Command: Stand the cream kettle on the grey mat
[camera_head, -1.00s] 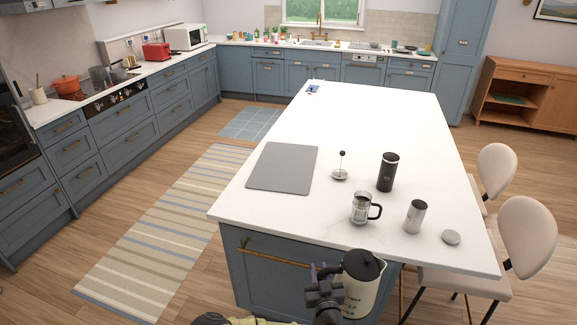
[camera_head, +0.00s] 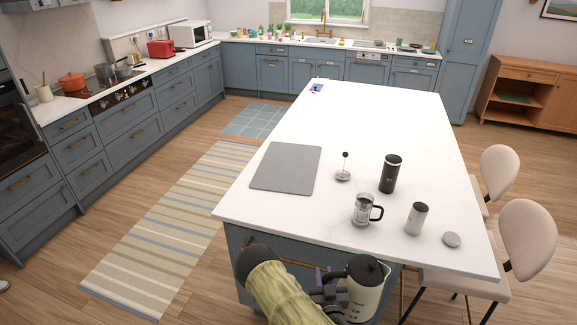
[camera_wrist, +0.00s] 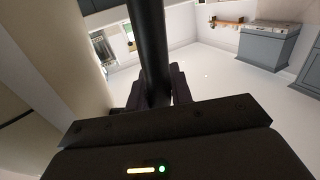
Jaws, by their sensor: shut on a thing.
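The cream kettle (camera_head: 366,296) with a black lid and dark handle is at the bottom of the head view, in front of the island's near edge. My gripper (camera_head: 335,292) is at its left side, shut on its handle; the dark handle (camera_wrist: 150,50) runs between the fingers in the wrist view. The kettle looks roughly upright, and its base is cut off by the picture edge. The grey mat (camera_head: 286,168) lies flat and bare on the left part of the white island top, farther back than the kettle.
On the island (camera_head: 385,125), right of the mat, stand a plunger (camera_head: 343,174), a black tumbler (camera_head: 390,174), a glass press jug (camera_head: 363,210), a steel canister (camera_head: 416,218) and a round lid (camera_head: 452,240). Chairs (camera_head: 527,240) stand at the right. The island's far part is mostly clear.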

